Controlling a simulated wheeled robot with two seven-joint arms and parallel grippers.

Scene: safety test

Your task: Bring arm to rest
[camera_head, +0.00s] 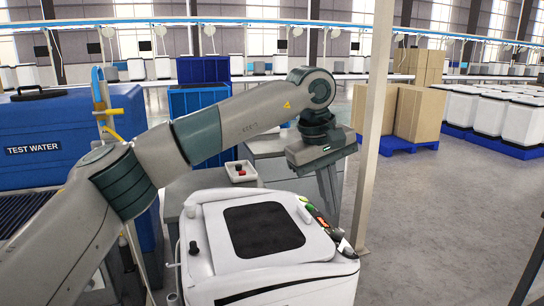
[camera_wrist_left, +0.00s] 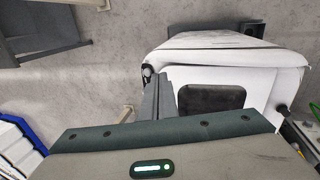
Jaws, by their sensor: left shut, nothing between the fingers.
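My left arm reaches in from the left across the head view and bends down at the wrist. My left gripper (camera_head: 332,218) points down with its fingers together and nothing between them. It hangs just behind and right of a white machine (camera_head: 205,262) with a dark square panel on top. In the left wrist view, the shut fingers of the left gripper (camera_wrist_left: 158,98) overlap the edge of the white machine (camera_wrist_left: 275,75); I cannot tell whether they touch it. My right gripper is in neither view.
A blue tank (camera_head: 40,135) marked TEST WATER stands left. A small box with a red button (camera_head: 240,171) sits behind the machine. A beige post (camera_head: 374,130) rises close right of the gripper.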

